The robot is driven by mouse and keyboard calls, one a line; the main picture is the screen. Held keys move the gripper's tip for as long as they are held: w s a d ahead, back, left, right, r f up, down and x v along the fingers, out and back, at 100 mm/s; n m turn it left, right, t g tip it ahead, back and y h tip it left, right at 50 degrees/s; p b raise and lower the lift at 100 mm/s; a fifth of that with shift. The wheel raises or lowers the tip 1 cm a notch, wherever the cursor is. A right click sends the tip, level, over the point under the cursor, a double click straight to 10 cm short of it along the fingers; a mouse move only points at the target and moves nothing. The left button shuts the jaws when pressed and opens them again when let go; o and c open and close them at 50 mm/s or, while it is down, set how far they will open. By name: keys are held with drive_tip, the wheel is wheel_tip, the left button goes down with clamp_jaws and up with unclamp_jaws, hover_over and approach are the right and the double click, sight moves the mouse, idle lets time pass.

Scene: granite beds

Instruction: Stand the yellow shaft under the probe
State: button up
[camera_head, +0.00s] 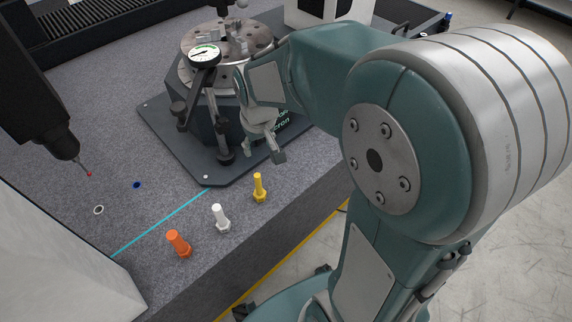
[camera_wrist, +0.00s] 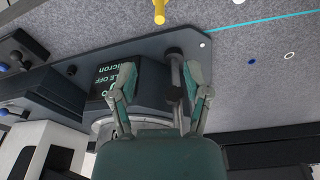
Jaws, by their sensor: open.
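The yellow shaft (camera_head: 259,187) stands upright on the grey granite, its wider foot down, at the right end of a row with a white and an orange shaft. It also shows at the top edge of the wrist view (camera_wrist: 159,10), partly cut off. The black probe (camera_head: 62,143) hangs at the left, its thin stylus ending in a red tip above the granite. My gripper (camera_head: 264,147) is open and empty, above and behind the yellow shaft beside the dial-gauge fixture. In the wrist view its two fingers (camera_wrist: 160,85) are spread apart, with the shaft beyond them.
The white shaft (camera_head: 221,217) and orange shaft (camera_head: 178,243) stand nearby. A cyan line (camera_head: 160,228) separates them from a blue spot (camera_head: 137,185) and a white ring (camera_head: 98,210) near the probe. The fixture's dark base plate (camera_head: 190,165) lies behind. Granite between is clear.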

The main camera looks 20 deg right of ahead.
drive_tip(key=s+r+t, duration=0.2)
drive_tip(key=s+r, duration=0.3)
drive_tip(key=s, duration=0.3)
drive_tip(key=s+r+m+t, duration=0.1)
drive_tip(key=s+r, duration=0.4)
drive_tip(key=s, duration=0.3)
drive_tip(key=shift+r+t, duration=0.15)
drive_tip(key=shift+t, duration=0.25)
drive_tip(key=shift+o, duration=0.5)
drive_tip(key=shift+w, duration=0.15)
